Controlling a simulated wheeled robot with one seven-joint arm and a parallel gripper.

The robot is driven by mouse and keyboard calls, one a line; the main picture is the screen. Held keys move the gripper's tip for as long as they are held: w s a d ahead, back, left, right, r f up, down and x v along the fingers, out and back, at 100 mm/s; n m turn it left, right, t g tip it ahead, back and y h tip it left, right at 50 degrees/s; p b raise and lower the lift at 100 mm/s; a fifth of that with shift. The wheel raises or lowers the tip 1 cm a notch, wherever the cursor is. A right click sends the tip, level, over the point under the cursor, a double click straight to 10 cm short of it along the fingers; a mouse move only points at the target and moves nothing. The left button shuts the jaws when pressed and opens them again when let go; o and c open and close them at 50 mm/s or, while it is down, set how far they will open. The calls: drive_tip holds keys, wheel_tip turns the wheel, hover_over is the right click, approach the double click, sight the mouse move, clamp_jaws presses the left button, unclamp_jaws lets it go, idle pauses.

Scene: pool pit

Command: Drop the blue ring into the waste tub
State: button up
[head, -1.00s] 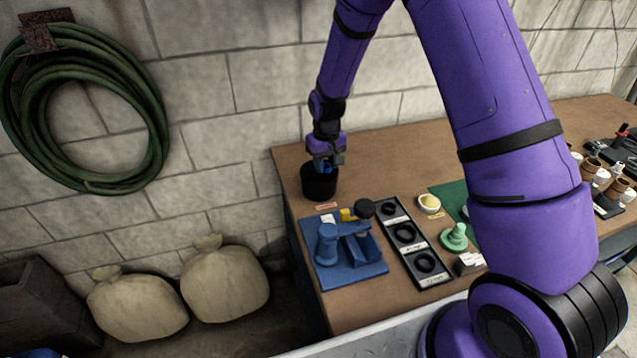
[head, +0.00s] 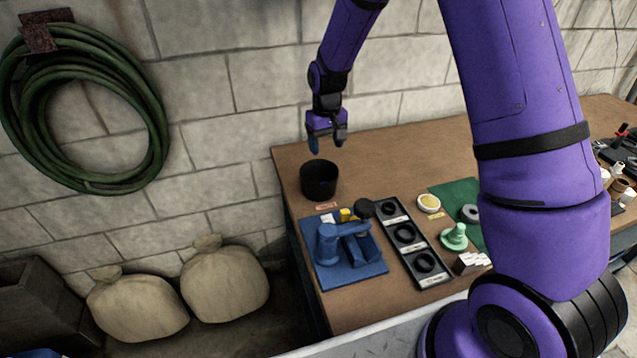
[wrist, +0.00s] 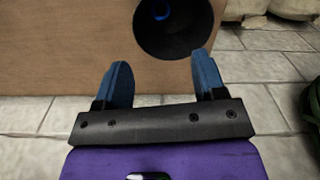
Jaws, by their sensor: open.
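The waste tub (head: 319,183) is a round black tub at the far left corner of the table, seen from above in the wrist view (wrist: 180,42). The blue ring (wrist: 161,11) shows as a small blue curve inside the tub in the wrist view; only part of it is visible. In the head view the tub's inside is dark and I cannot make out the ring. My gripper (head: 328,146) is above the tub and apart from it. Its two blue fingers (wrist: 162,82) are spread with nothing between them.
A blue pump-like fixture (head: 345,250) stands in front of the tub. To its right are a black tray (head: 421,267) with dark rings, a bowl of yellow stuff (head: 428,203) and a green stepped cone (head: 454,238). The wall is close behind the table.

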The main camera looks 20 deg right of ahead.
drive_tip(key=shift+r, duration=2)
drive_tip(key=s+d+r+t, duration=0.1)
drive_tip(key=s+d+r, duration=0.1)
drive_tip(key=s+r, duration=0.65)
drive_tip(key=s+d+r+t, duration=0.2)
drive_tip(key=s+r, duration=0.4)
drive_tip(key=r, duration=0.5)
drive_tip(key=s+d+r+m+t, duration=0.1)
drive_tip(key=s+r, duration=0.1)
drive_tip(key=s, duration=0.8)
drive_tip(key=s+d+r+t, duration=0.1)
drive_tip(key=s+d+r, duration=0.1)
drive_tip(key=s, duration=0.8)
drive_tip(key=shift+s+r+m, duration=0.3)
drive_tip(key=shift+r+m, duration=0.1)
drive_tip(key=shift+r, duration=0.1)
